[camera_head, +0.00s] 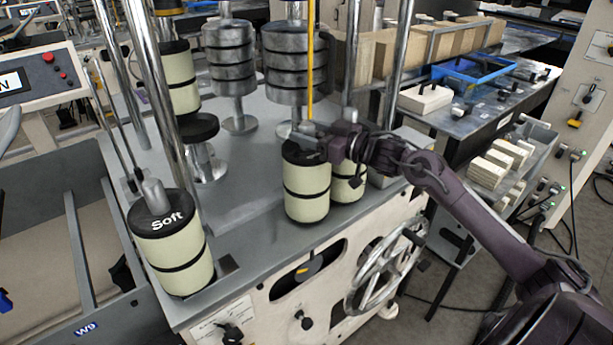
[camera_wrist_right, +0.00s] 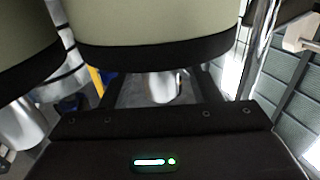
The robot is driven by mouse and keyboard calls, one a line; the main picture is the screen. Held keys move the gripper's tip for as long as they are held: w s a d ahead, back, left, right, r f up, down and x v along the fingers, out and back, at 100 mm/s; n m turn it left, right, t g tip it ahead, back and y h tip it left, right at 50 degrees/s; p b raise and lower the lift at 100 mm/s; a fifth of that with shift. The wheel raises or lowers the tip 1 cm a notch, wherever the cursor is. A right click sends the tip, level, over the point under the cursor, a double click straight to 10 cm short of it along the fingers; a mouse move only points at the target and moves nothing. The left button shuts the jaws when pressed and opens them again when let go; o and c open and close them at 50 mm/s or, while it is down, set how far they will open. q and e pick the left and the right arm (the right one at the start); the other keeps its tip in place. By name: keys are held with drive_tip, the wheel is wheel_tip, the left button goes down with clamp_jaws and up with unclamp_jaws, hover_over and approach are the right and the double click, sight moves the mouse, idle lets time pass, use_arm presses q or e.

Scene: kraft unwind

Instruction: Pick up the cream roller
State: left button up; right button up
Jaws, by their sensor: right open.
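Several cream rollers with black bands are in the head view. One roller (camera_head: 307,187) stands upright at the middle front of the grey machine top, with another roller (camera_head: 348,182) close behind its right side. A roller marked "Soft" (camera_head: 172,250) stands at the front left corner, and one more (camera_head: 180,82) is at the back left. My right gripper (camera_head: 312,133) is open at the top of the middle front roller. In the right wrist view, a cream roller (camera_wrist_right: 158,22) fills the top, and a metal peg (camera_wrist_right: 162,86) shows between the fingers. Contact cannot be told. My left gripper is out of view.
Stacks of grey metal rollers (camera_head: 230,55) stand on the machine top (camera_head: 245,175) behind, among chrome posts. A yellow upright strip (camera_head: 310,60) is just behind my right gripper. A handwheel (camera_head: 385,268) projects from the front. The machine top between the front rollers is clear.

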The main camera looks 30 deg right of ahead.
drive_tip(key=shift+w+a, duration=0.15)
drive_tip(key=shift+w, duration=0.15)
clamp_jaws()
idle(0.3)
idle(0.9)
drive_tip(key=shift+r, duration=0.2)
